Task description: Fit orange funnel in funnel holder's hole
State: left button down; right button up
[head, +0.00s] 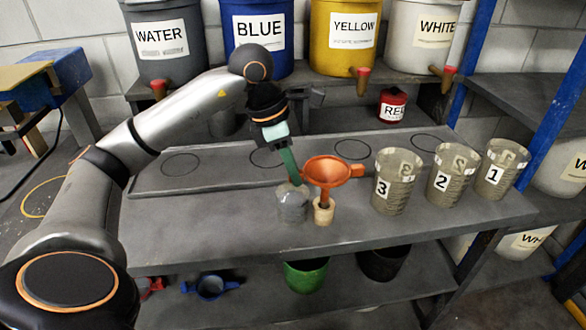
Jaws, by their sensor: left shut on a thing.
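The orange funnel (333,172) is upright in the middle of the head view, with its wide mouth up and a tab on each side. My left gripper (296,180) has green fingers and comes down from the upper left. It is shut on the funnel's left tab. A small light wooden cylinder (323,214), seemingly the funnel holder, stands on the bench directly below the funnel. The spout overlaps its top opening; I cannot tell how deep it sits. My right gripper is not in view.
A clear grey jar (292,207) stands just left of the wooden cylinder, below my fingers. Cups numbered 3 (394,182), 2 (447,177) and 1 (500,170) stand to the right. Paint buckets line the shelf behind. The grey bench's (190,225) left front is clear.

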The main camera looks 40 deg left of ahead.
pick_arm(q)
jog(key=shift+r, duration=0.15)
jog(key=c, duration=0.7)
grip_release()
jog(key=shift+r, duration=0.1)
jog(key=shift+p+v, duration=2.7)
jog(key=shift+v, duration=1.25)
